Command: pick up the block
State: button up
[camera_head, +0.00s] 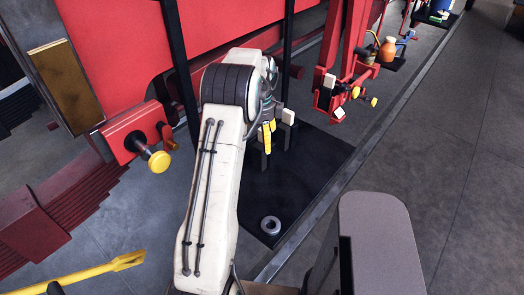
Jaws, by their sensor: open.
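My gripper (277,142) is at the end of my pale arm, above a dark mat (315,172) on the floor. Its dark jaws are open, partly hidden behind my arm. A small yellow piece (267,137) shows close to the jaws, and a small pale block-like piece (288,117) shows just to its right. I cannot tell which of these, if either, is the block, or whether the jaws touch them.
A grey ring (270,225) lies on the mat's near edge. Red machinery (345,75) with pale and yellow knobs stands beyond. A red bracket with a yellow knob (159,161) is at left. A yellow bar (85,275) lies front left. Open grey floor (460,170) is at right.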

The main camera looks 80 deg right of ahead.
aim_at(262, 143)
jog(key=f, duration=0.1)
jog(key=f+p, duration=0.1)
jog(key=f, duration=0.1)
jog(key=shift+s, duration=0.35)
jog(key=shift+f, duration=0.8)
jog(key=shift+c, duration=0.2)
jog(key=shift+r, duration=0.1)
jog(key=c, duration=1.4)
notch_tip(262, 143, up, 4)
jog(key=shift+d+f+b, duration=0.1)
jog(key=shift+b, duration=0.5)
jog(key=shift+s+d+r+p, duration=0.1)
jog(key=shift+s+d+r, duration=0.4)
jog(key=shift+s+r, duration=1.05)
jog(key=shift+s+d+r+p, duration=0.15)
jog(key=shift+s+d+r, duration=0.55)
jog(key=shift+s, duration=1.5)
jog(key=shift+s+d+r+p, duration=0.1)
jog(key=shift+s+d+r, duration=0.2)
jog(key=shift+s+r, duration=1.3)
